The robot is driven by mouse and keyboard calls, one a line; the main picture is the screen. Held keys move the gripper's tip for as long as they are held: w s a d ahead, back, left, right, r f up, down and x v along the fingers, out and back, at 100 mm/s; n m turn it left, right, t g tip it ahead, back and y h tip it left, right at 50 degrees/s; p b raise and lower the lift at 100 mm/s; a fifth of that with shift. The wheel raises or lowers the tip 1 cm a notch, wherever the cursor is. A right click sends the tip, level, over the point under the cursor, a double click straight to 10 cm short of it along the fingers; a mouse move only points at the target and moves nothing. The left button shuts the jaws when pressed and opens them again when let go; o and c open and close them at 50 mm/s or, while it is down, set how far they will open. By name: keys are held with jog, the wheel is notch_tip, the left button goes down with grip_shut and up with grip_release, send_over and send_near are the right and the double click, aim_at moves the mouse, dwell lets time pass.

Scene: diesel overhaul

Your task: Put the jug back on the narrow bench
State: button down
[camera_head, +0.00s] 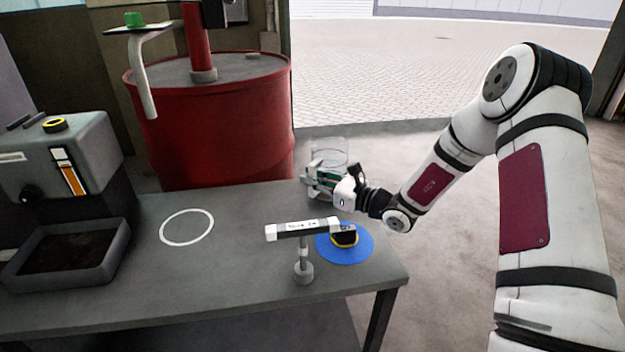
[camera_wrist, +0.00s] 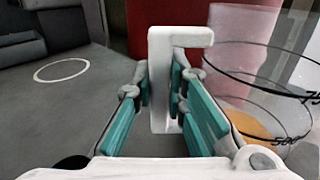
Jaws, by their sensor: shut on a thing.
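The jug is a clear vessel with dark graduation rings; its upper part shows past my gripper in the head view (camera_head: 330,150), beyond the back right part of the bench. In the wrist view the jug (camera_wrist: 245,55) stands on the right, with some amber liquid low inside. Its white handle (camera_wrist: 160,75) is between my gripper's teal-padded fingers. My gripper (camera_head: 322,180) is shut on that handle. The jug's base is hidden, so I cannot tell whether it touches anything. A grey bench (camera_head: 240,275) carries an empty white ring mark (camera_head: 187,227), also seen in the wrist view (camera_wrist: 61,70).
A blue disc (camera_head: 360,250) with a black and yellow item (camera_head: 344,237) lies near the bench's right end. A T-shaped stand (camera_head: 303,250) is beside it. A grey machine (camera_head: 65,155) and tray (camera_head: 65,265) occupy the left. A red drum (camera_head: 215,130) stands behind.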

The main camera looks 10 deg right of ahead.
jog(key=c, duration=1.9)
grip_release()
jog(key=shift+f, duration=0.15)
jog(key=o, duration=0.3)
